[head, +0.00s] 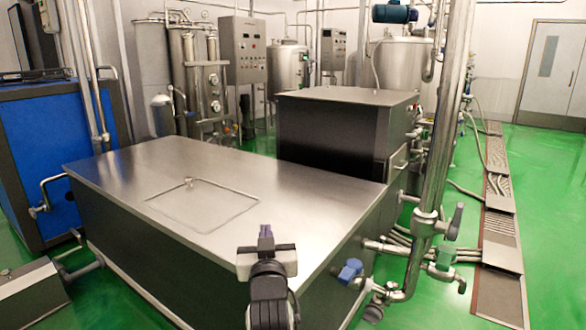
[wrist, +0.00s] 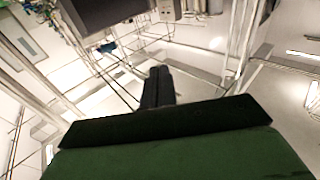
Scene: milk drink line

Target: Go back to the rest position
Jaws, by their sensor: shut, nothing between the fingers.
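My gripper (head: 265,232) is at the bottom middle of the head view, in front of the near edge of a steel tank. Its fingers point up and are together, with nothing between them. In the wrist view the closed fingers (wrist: 157,88) stick up past a dark bar and green casing, with the ceiling and overhead pipes behind them. The gripper looks clear of any object.
The steel tank (head: 125,165) has a flat top with a hatch lid (head: 203,204). A vertical pipe with valves (head: 437,150) stands to the right. A blue cabinet (head: 45,150) is at the left. Green floor (head: 405,308) shows at the lower right.

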